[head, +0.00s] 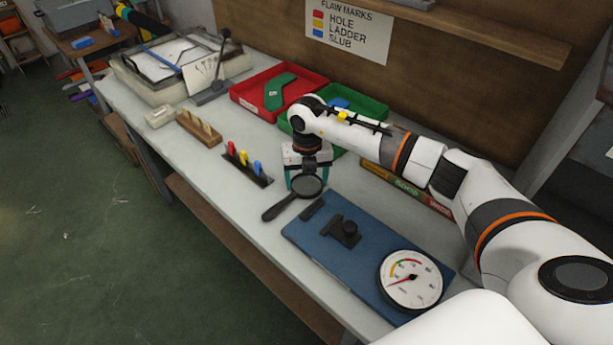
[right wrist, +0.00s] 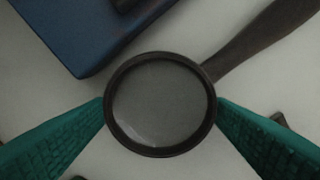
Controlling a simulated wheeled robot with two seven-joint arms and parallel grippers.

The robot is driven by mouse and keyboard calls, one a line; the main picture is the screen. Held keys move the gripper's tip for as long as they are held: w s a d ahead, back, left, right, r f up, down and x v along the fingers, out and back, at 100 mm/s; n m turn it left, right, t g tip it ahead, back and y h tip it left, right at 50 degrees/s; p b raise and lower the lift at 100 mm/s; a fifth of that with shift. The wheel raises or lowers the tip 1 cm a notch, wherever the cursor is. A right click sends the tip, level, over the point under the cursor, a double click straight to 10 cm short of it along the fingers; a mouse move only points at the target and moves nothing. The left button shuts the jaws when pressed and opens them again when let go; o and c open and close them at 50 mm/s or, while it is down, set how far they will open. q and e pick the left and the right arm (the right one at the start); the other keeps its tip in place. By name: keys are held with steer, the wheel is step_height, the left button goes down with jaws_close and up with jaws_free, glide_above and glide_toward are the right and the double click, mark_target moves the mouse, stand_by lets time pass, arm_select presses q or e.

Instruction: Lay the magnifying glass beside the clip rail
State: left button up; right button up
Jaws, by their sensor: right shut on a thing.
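The magnifying glass (head: 279,208) has a dark round rim and a dark handle pointing toward the table's front edge in the head view. My right gripper (head: 306,183) is shut on its rim. In the right wrist view, the teal fingers (right wrist: 160,112) press the rim from both sides, and the glass (right wrist: 160,148) shows between them. It is at or just above the table; I cannot tell if it touches. The clip rail (head: 262,180), a dark strip with red, yellow and blue clips standing on it, lies just left of the glass. My left gripper is out of view.
A blue board (head: 318,240) with a dial gauge (head: 411,279) lies close on the right. A red tray (head: 247,103) and a green tray (head: 371,108) stand behind. A wooden block (head: 192,131) sits left of the rail.

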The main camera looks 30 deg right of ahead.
steer(key=o, duration=1)
steer(key=shift+f, duration=0.1)
steer(key=shift+o, duration=0.2)
steer(key=shift+r, duration=0.35)
step_height(320, 180, up, 12)
steer(key=b, duration=0.1)
steer(key=shift+f, duration=0.15)
